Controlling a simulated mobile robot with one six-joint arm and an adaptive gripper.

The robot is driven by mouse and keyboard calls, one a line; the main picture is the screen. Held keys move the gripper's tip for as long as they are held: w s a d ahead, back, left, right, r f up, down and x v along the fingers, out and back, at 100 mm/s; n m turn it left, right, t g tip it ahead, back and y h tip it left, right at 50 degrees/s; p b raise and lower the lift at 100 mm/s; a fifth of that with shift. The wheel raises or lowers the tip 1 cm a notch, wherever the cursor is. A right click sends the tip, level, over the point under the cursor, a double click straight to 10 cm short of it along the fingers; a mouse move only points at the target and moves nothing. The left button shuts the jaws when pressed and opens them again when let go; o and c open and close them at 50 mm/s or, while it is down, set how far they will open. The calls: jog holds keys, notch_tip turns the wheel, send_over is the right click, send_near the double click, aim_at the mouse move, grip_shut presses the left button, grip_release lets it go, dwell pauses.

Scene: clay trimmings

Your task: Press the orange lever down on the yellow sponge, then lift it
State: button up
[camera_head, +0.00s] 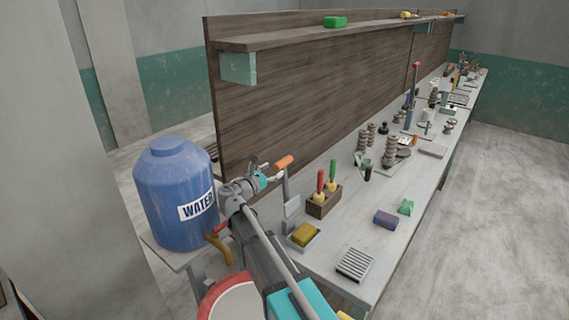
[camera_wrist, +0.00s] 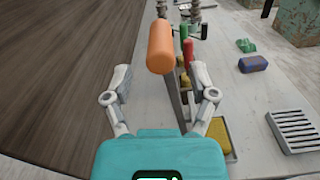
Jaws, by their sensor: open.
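The orange lever handle (camera_head: 284,161) sits at the top of a grey upright arm (camera_head: 287,190) in the head view. In the wrist view the orange handle (camera_wrist: 159,46) lies straight ahead, between and just beyond my fingertips. My gripper (camera_head: 265,172) is open, close to the handle; its two fingers (camera_wrist: 160,80) stand apart with nothing clamped. I cannot tell whether they touch the handle. The yellow sponge (camera_head: 304,233) lies in a shallow grey tray (camera_head: 312,245) below the lever. The sponge shows partly in the wrist view (camera_wrist: 218,135), beside my right finger.
A blue water barrel (camera_head: 175,200) stands left of my arm. A wooden holder (camera_head: 323,203) with red and green handled tools is right of the lever. A slatted grey block (camera_head: 354,265) lies near the bench's front edge. A wooden back panel (camera_head: 300,100) rises behind.

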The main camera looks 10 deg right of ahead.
aim_at(285, 163)
jog(key=shift+x, duration=3.3)
jog(key=shift+c, duration=0.3)
jog(key=shift+s, duration=0.1)
grip_shut()
